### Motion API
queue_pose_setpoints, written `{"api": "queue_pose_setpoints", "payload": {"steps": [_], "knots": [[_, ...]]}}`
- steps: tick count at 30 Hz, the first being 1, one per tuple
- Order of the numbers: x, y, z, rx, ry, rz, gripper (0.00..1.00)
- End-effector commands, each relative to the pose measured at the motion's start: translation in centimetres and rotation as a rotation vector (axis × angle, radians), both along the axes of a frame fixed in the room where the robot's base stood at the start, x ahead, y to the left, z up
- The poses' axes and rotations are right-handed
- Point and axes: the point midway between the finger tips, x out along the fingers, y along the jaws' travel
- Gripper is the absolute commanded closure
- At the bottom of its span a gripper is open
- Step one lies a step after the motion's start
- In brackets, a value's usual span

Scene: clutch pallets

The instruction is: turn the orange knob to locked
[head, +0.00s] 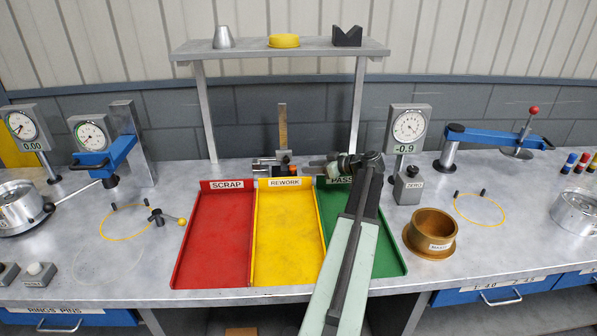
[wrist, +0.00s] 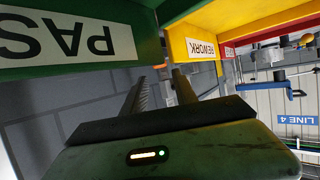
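The orange knob is hard to make out. In the wrist view a small orange patch (wrist: 171,72) shows just beyond my fingertips, and I cannot tell its position setting. My gripper (head: 314,165) is over the back of the green tray, pointing left toward that fixture. In the wrist view my gripper (wrist: 160,88) has its two dark fingers apart, with nothing visible held between them. Contact with the orange patch cannot be told.
Red SCRAP (head: 213,240), yellow REWORK (head: 285,245) and green trays lie empty below my arm. A shelf (head: 280,48) on posts stands behind. A dial gauge (head: 408,125) and a brass cup (head: 431,232) stand right. A blue-armed gauge (head: 104,155) stands left.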

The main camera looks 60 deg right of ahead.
Motion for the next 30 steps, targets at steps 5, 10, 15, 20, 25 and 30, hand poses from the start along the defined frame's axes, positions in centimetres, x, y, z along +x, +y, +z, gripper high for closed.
{"api": "queue_pose_setpoints", "payload": {"steps": [5, 10, 15, 20, 25, 30], "knots": [[2.7, -0.2, -1.6, -0.001, 0.0, 0.001, 0.66], [5.5, -0.3, -2.7, 0.0, 0.0, 0.0, 0.66], [6.3, -0.4, -2.7, 0.0, 0.0, -0.003, 0.66], [6.2, -0.4, -2.6, 0.0, 0.0, -0.003, 0.71], [6.2, -0.4, -2.6, 0.0, 0.0, -0.003, 1.0], [5.9, -0.3, -2.7, 0.0, 0.001, -0.015, 1.0]]}}
